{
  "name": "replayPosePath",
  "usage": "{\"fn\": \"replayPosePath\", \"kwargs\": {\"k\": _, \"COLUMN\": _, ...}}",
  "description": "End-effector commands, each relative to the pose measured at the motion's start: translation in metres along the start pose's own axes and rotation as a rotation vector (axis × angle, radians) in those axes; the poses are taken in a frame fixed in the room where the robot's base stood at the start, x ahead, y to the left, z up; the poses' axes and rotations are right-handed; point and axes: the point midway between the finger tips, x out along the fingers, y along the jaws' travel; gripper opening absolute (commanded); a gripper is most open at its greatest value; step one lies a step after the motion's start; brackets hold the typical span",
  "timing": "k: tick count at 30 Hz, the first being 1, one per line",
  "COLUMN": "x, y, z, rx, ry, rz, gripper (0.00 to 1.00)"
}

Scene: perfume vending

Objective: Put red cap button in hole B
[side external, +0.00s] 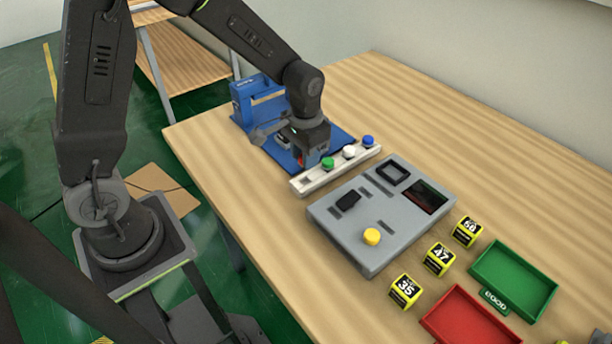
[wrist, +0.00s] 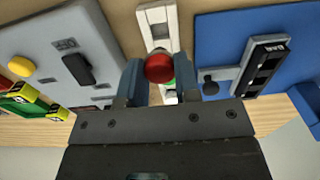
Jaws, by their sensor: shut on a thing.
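My gripper (wrist: 159,80) points down over the near end of the white rack (side external: 300,187). Its two fingers are shut on the red cap button (wrist: 159,68), which sits between the fingertips in the wrist view. In the side view my gripper (side external: 312,160) largely hides the red button. The grey panel (side external: 330,225) lies to the right of the rack and carries a yellow button (side external: 371,237), a black part (side external: 348,201) and a dark screen (side external: 427,197). I cannot read any hole letters, so hole B cannot be told apart.
Green (side external: 328,163), white (side external: 349,151) and blue (side external: 368,141) buttons stand along the rack. A blue mat and blue stand (side external: 240,100) are behind. Several numbered cubes (side external: 405,291), a green tray (side external: 548,300) and a red tray (side external: 440,318) lie beyond the panel.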

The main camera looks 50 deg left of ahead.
Motion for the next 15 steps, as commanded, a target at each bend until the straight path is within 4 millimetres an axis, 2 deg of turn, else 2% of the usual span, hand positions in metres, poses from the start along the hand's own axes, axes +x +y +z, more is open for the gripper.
{"fn": "replayPosePath", "kwargs": {"k": 5, "x": 0.000, "y": -0.001, "z": -0.001, "rx": -0.001, "ry": 0.000, "rz": 0.000, "gripper": 0.13}}
{"fn": "replayPosePath", "kwargs": {"k": 8, "x": -0.003, "y": -0.009, "z": -0.011, "rx": -0.004, "ry": 0.001, "rz": 0.000, "gripper": 0.13}}
{"fn": "replayPosePath", "kwargs": {"k": 11, "x": -0.009, "y": -0.029, "z": -0.031, "rx": -0.007, "ry": 0.003, "rz": 0.000, "gripper": 0.13}}
{"fn": "replayPosePath", "kwargs": {"k": 15, "x": -0.023, "y": -0.070, "z": -0.064, "rx": -0.009, "ry": 0.003, "rz": 0.000, "gripper": 0.13}}
